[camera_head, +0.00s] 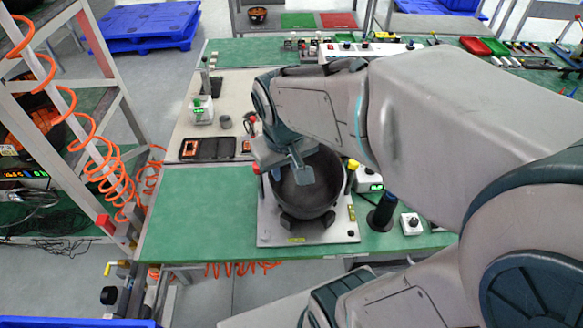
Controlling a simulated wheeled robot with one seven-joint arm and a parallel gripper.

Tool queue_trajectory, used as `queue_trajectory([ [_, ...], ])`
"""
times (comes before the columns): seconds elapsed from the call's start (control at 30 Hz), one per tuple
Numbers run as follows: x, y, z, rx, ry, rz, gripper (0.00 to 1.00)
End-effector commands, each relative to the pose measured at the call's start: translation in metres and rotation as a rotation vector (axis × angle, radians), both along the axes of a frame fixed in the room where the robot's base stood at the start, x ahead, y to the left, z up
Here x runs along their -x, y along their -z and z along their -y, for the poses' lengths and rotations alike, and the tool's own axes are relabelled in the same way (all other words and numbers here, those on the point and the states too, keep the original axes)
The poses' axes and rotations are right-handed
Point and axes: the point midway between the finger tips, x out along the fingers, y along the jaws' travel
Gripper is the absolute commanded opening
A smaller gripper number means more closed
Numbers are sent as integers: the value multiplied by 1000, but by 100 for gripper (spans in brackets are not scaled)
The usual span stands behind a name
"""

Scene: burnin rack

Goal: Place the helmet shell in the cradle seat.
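The helmet shell (318,190) looks like a dark round bowl on the green workbench's near part. It is at or just above the cradle seat, a pale metal base plate (274,230) with dark support blocks (288,221) at its front. I cannot tell whether the shell rests on the blocks or hangs slightly above them. My gripper (300,174) points down at the shell's upper left side, overlapping it in the picture. Its fingertips are small and partly hidden, so I cannot tell whether it grips the rim.
A dark upright cylinder (382,214) and a small white knob box (411,224) stand right of the cradle. A black tray (207,149) and small containers lie behind left. A metal rack with orange coiled hoses (90,150) stands left. The bench's left front (200,215) is clear.

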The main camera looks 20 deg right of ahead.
Motion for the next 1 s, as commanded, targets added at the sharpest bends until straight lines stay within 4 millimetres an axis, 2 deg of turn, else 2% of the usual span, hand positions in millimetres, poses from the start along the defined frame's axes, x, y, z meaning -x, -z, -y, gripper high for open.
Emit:
queue_trajectory([
  [0.1,25,-16,2,-37,28,56,27],
  [0.3,50,-27,2,-80,50,109,27],
  [0.47,56,-28,2,-90,53,120,27],
  [1.0,55,-28,1,-89,53,119,27],
])
